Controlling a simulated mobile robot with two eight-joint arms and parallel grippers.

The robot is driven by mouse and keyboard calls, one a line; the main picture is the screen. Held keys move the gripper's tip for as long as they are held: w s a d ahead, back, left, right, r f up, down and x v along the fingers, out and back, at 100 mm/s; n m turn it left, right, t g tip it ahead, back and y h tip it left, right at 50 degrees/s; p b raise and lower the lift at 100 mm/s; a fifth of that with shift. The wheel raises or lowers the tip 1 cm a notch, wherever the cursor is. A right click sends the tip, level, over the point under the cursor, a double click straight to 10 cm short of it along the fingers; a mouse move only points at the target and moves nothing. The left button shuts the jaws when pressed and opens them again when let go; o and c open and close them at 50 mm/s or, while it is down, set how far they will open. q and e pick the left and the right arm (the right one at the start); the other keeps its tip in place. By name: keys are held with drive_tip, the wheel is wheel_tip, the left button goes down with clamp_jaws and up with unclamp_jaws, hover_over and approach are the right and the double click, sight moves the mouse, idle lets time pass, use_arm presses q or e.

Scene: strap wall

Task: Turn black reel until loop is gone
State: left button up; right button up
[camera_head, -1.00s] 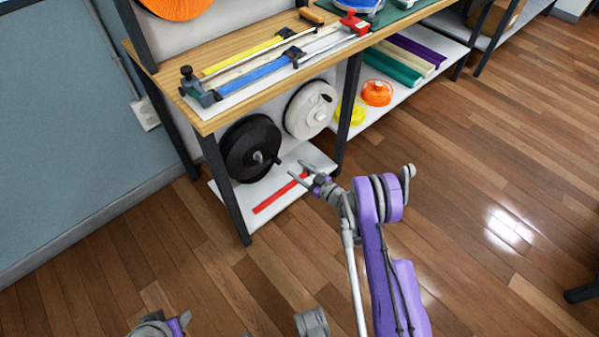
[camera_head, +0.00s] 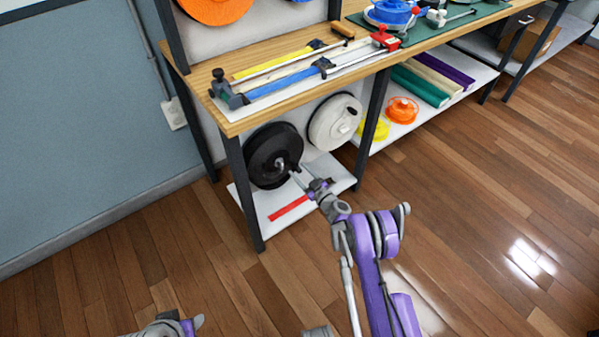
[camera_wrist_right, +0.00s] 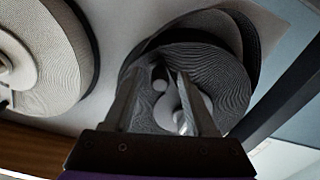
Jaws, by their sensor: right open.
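The black reel (camera_head: 262,160) is mounted upright on the panel under the bench, at the left, with a pale hub and crank. Part of my left arm shows at the bottom left.
A white reel (camera_head: 335,121) hangs right of the black one. A red strip (camera_head: 288,209) lies on the white lower shelf (camera_head: 275,196). A dark bench leg (camera_head: 242,190) stands left of the black reel. The wooden floor in front is clear.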

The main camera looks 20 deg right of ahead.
drive_tip(key=shift+w+a, duration=0.1)
drive_tip(key=shift+w, duration=0.1)
clamp_jaws()
idle(1.4)
